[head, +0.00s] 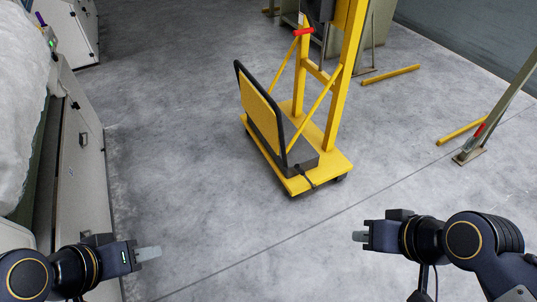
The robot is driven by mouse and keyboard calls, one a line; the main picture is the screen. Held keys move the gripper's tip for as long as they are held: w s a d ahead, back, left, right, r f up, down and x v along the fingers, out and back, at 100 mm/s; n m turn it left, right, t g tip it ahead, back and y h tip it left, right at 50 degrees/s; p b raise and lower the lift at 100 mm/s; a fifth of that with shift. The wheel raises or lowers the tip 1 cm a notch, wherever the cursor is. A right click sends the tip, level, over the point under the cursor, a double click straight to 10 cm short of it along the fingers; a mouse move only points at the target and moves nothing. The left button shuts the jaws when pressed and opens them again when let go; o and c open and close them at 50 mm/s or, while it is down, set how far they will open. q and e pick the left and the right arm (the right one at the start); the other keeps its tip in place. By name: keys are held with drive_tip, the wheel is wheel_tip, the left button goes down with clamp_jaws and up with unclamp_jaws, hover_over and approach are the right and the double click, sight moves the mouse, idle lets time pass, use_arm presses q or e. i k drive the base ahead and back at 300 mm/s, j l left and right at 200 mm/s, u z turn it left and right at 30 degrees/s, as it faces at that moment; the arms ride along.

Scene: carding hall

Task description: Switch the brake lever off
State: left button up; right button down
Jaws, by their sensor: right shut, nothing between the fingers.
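A yellow wheeled stand (342,90) is in the upper middle of the head view. It has a red handle (303,31) near its top and a small black lever-like part (304,176) at the low front of its base. A second red handle (479,130) is low on a post at the right. I cannot tell which of these is the brake lever. My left gripper (149,254) is at the lower left, seen side-on, far from them. My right gripper (359,236) is at the lower right, shut and empty, in front of the stand and apart from it.
A black-framed yellow panel (262,115) stands on the stand's base. Pale machine cabinets (85,150) line the left edge. Yellow bars (390,75) lie low at the right. The grey floor (190,150) between the cabinets and the stand is clear.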

sight(298, 168)
drive_tip(key=i+j, duration=0.2)
drive_tip(key=i, duration=0.2)
drive_tip(key=i+j, duration=0.15)
drive_tip(key=i, duration=0.2)
drive_tip(key=i+j, duration=0.2)
drive_tip(key=i, duration=0.2)
